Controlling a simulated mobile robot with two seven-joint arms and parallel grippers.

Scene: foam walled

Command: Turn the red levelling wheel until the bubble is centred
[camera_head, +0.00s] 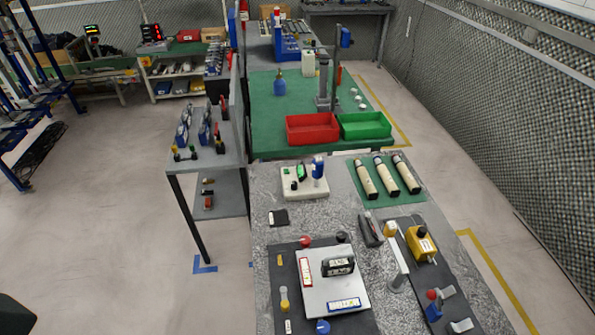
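A light grey levelling plate (325,291) lies on a dark mat on the granite bench in front. The red wheel (305,240) is at the plate's far left corner. A red-framed strip (305,272), apparently a level vial, lies along the plate's left side. A blue-framed strip (344,305) lies along its near edge. The bubble is too small to make out in either. A black wheel (342,236) is at the far right corner and a blue wheel (322,326) at the near edge. A black boxed instrument (338,266) sits on the plate. Neither gripper is in view.
A yellow-topped handle (284,297) lies left of the plate. To the right are a white stand (396,262), a yellow box (422,243) and a red-and-blue piece (433,304).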

